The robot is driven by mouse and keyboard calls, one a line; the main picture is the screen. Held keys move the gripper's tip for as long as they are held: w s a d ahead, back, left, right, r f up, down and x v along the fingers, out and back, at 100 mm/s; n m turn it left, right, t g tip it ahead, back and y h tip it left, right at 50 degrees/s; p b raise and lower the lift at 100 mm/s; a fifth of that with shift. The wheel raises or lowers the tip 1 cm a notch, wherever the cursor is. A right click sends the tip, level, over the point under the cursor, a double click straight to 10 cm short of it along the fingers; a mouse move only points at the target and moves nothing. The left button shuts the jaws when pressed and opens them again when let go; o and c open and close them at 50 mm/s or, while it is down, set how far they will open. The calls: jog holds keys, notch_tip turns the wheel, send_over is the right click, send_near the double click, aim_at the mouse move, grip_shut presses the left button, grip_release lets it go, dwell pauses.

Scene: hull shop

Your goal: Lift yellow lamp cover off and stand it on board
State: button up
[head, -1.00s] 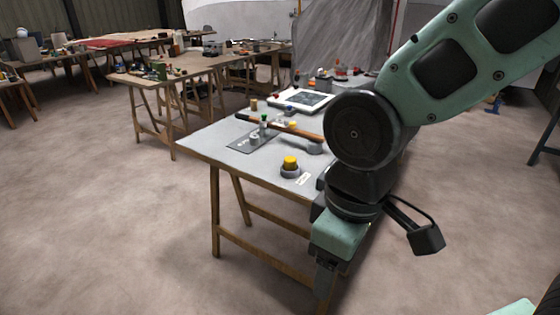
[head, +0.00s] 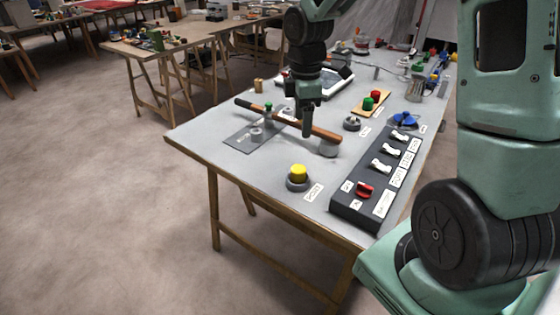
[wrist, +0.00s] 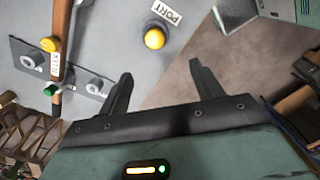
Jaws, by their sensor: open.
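The yellow lamp cover (head: 298,172) sits on a round grey base near the table's front edge, with a small label beside it. It also shows as a yellow dome (wrist: 155,39) in the wrist view, next to a label reading PORT. The flat grey board (head: 238,141) lies to its left and farther back, with small round posts and a green cap on it. My gripper (head: 307,132) points down over the table, behind the yellow cover. In the wrist view its two fingers (wrist: 158,85) are spread apart, with nothing between them.
A dark switch panel (head: 350,206) with white levers and a red knob stands right of the lamp. A framed tablet and small coloured parts lie behind. Bare table surrounds the lamp.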

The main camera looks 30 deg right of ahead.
send_over(298, 168)
jog(key=f, duration=1.2)
jog(key=shift+s+f, duration=0.1)
jog(key=shift+s, duration=0.15)
jog(key=shift+w+f, duration=0.2)
jog(key=shift+f, duration=2.45)
jog(key=c, duration=1)
